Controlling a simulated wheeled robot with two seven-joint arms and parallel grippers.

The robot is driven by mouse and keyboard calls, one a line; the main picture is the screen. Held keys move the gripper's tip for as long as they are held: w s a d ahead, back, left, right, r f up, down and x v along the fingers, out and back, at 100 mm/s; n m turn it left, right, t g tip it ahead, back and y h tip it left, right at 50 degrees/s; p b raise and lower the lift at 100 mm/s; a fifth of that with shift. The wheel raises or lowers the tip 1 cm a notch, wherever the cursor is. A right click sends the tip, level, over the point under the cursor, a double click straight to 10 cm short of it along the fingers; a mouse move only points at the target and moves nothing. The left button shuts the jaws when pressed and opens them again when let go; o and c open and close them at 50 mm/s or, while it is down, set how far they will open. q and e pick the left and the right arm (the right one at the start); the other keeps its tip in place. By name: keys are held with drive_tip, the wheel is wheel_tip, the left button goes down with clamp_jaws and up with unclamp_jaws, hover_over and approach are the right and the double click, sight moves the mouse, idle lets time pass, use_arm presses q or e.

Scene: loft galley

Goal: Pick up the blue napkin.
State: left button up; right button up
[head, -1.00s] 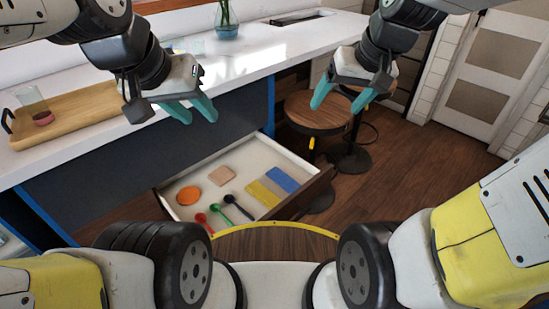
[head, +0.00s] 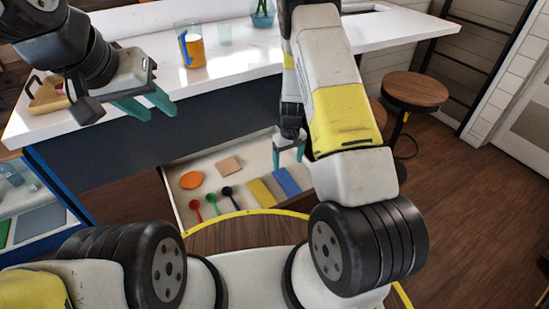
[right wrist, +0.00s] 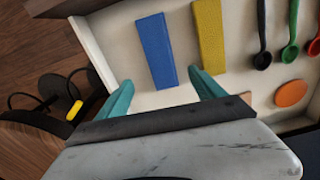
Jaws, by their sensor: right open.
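The blue napkin (head: 287,182) lies flat in the open drawer, to the right of the yellow napkin (head: 262,192). In the right wrist view the blue napkin (right wrist: 157,50) is a flat strip just past the fingertips, roughly between them in the picture. My right gripper (head: 288,160) is open and empty above the drawer, over the back end of the blue napkin; its teal fingers also show in the right wrist view (right wrist: 161,84). It looks apart from the napkin. My left gripper (head: 158,113) is open and empty in front of the counter, well away.
The drawer (head: 177,210) also holds an orange disc (head: 191,180), a tan square (head: 229,165) and red, green and black spoons. Its walls stand around the napkins. A stool (head: 415,90) stands to the right. A white counter (head: 235,62) runs above with a jug (head: 190,47).

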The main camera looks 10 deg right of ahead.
sight(287, 181)
drive_tip(key=f, duration=0.9)
drive_tip(key=shift+s+a+f, duration=0.1)
drive_tip(key=shift+s+f, duration=0.25)
drive_tip(key=c, duration=1.4)
drive_tip(key=shift+c, duration=0.2)
